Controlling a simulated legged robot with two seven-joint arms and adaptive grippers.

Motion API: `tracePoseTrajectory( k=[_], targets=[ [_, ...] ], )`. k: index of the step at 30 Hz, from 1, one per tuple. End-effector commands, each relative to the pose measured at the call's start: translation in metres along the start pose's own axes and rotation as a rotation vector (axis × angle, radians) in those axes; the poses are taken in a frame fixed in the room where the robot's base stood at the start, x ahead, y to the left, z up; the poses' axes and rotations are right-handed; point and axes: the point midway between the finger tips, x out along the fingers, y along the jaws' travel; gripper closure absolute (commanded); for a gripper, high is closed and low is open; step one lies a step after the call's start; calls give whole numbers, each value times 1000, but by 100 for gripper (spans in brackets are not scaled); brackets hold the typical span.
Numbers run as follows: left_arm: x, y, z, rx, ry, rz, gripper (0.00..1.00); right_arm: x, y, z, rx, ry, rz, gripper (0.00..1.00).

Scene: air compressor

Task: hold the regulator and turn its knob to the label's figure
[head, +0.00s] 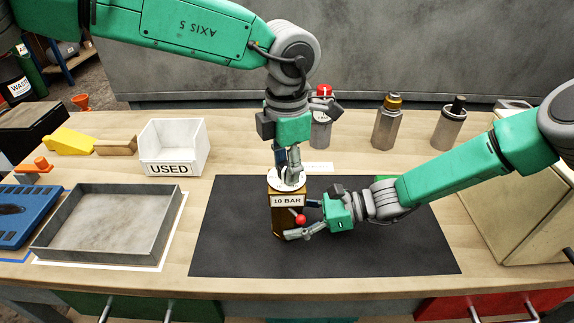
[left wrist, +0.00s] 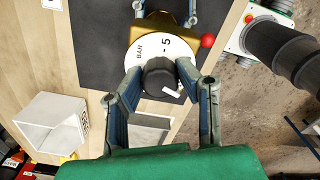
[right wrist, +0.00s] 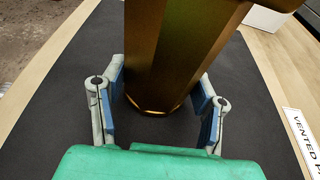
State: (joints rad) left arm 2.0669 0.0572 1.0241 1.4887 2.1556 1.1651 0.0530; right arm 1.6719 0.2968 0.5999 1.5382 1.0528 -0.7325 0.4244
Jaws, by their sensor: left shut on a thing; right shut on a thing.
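The brass regulator (head: 283,226) stands upright on the black mat (head: 400,245), with a "10 BAR" label (head: 287,201) on its front and a red ball (head: 300,219) at its side. A white dial (left wrist: 146,51) on top shows "BAR" and "5". My left gripper (head: 288,170) comes from above and is shut on the dark knob (left wrist: 160,76), whose white pointer (left wrist: 172,92) shows in the left wrist view. My right gripper (head: 305,219) is shut on the regulator's body (right wrist: 175,50) low down from the right. The head view mostly hides the knob.
A grey tray (head: 72,252) and a white "USED" bin (head: 172,168) are at the left. Several metal cylinders, one being a brass-topped one (head: 387,125), stand at the back behind the mat. A pale box (head: 520,215) is at the right. The mat's left part is clear.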

Motion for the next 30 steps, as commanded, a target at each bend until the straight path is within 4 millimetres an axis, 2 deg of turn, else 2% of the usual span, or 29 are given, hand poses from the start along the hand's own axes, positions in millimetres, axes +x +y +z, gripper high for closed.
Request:
tracePoseTrajectory(
  k=[18, 30],
  targets=[
    [-1, 2, 0, -561, -2, 2, 100, 0, 1, 0, 0, 0, 1, 69],
    [-1, 2, 0, -824, -3, 2, 100, 0, 1, 0, 1, 0, 1, 69]
  ],
)
